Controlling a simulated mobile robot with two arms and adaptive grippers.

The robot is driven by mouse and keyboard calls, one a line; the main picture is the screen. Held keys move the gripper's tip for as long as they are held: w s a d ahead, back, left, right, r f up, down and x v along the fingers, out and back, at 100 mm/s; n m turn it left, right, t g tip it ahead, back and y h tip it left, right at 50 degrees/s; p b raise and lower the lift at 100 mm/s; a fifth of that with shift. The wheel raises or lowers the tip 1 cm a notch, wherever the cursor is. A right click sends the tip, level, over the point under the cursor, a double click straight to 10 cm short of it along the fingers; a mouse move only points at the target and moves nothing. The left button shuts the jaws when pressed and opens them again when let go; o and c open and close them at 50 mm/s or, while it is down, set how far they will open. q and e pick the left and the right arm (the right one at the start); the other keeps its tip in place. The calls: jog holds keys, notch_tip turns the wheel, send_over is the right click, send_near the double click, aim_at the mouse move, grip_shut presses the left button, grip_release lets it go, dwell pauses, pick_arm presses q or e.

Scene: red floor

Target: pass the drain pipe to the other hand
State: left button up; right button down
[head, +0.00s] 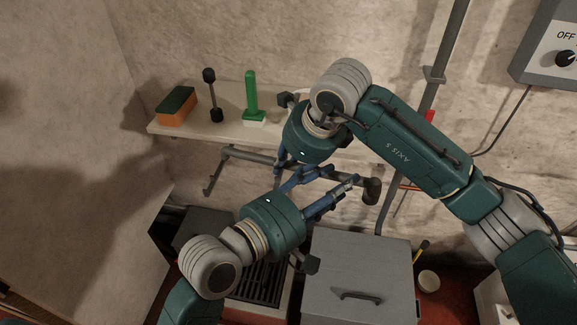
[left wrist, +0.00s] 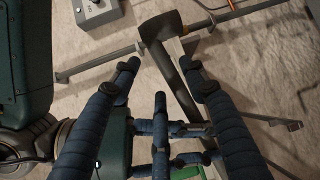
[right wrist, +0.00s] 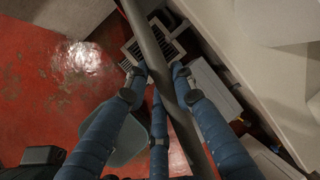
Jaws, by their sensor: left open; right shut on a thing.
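The drain pipe is a long dark grey tube with a thicker end (head: 372,191), held roughly level below the shelf's front in the head view. My right gripper (head: 281,168) is shut on it, partly hidden by its own wrist. In the right wrist view the pipe (right wrist: 147,42) runs between the right fingers (right wrist: 157,77). My left gripper (head: 338,176) is open near the thick-end side, its fingers pointing right. In the left wrist view the pipe (left wrist: 168,60) passes between or just beyond the open left fingers (left wrist: 160,75); contact cannot be told.
The shelf (head: 180,129) holds a sponge (head: 177,106), a black-ended tool (head: 212,95) and a green-handled brush (head: 251,97). Below stand a grey lidded box (head: 358,265) and a dark grating (head: 262,283). A wall pipe (head: 440,60) and switch box (head: 545,50) are right.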

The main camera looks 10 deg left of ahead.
pick_arm(q)
jog(key=s+a+f+m+g+y, duration=0.15)
jog(key=a+f, duration=0.25)
jog(key=f, duration=1)
jog(key=s+a+f+m+g+y, duration=0.1)
jog(key=a+f+m+g+y, duration=0.15)
jog(key=f, duration=1.25)
jog(key=s+a+f+m+g+y, duration=0.15)
jog(key=a+f, duration=0.25)
jog(key=f, duration=1)
jog(key=s+a+f+m+g+y, duration=0.1)
jog(key=s+a+f+m+y, duration=0.1)
jog(key=s+a+f, duration=0.4)
jog(key=s+a+f+m+g+y, duration=0.1)
jog(key=s+f+m+g, duration=0.1)
jog(key=s+f, duration=0.75)
jog(key=s+a+f+m+g, duration=0.1)
jog(key=s+a+f+m, duration=0.1)
jog(key=s, duration=0.4)
jog(key=s+a+f+m+g+y, duration=0.1)
jog(key=s+a+f+m, duration=0.1)
jog(key=s+f, duration=0.3)
jog(key=s+a+f+m+g+y, duration=0.1)
jog(key=s+a+f+m, duration=0.1)
jog(key=s, duration=0.7)
jog(key=shift+s+a+f, duration=0.2)
jog(key=shift+a+f, duration=0.65)
jog(key=shift+g, duration=0.25)
